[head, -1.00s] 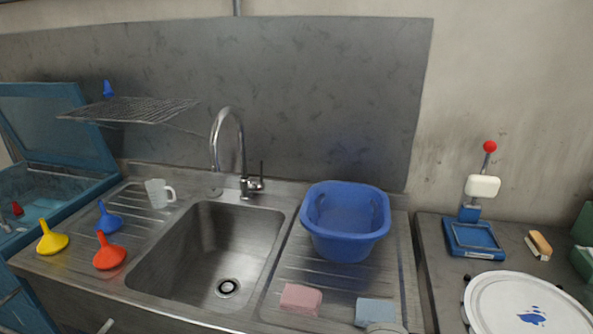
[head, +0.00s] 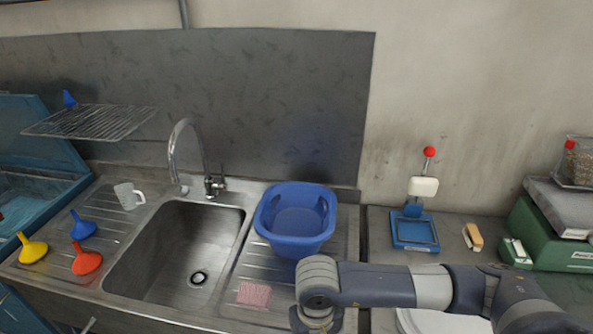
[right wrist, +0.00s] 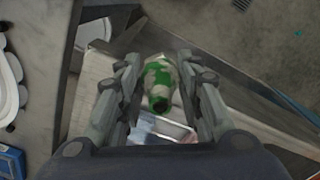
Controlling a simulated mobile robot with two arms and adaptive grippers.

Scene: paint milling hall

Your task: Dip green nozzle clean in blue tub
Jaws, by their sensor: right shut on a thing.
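The blue tub (head: 296,243) stands on the ribbed drainboard right of the sink basin. In the right wrist view my right gripper (right wrist: 160,88) is shut on the green nozzle (right wrist: 161,85), which has pale whitish patches over its green surface. The nozzle sits between the two fingers, above the counter's edge. In the head view my right arm reaches in from the right, its wrist in front of the tub's lower right. The right fingers and the nozzle are hidden there. My left gripper is in neither view.
A pink sponge (head: 254,294) lies on the drainboard in front of the tub. The sink basin (head: 175,250) and tap (head: 186,160) are left of it. A blue-based stand (head: 414,230) is at right.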

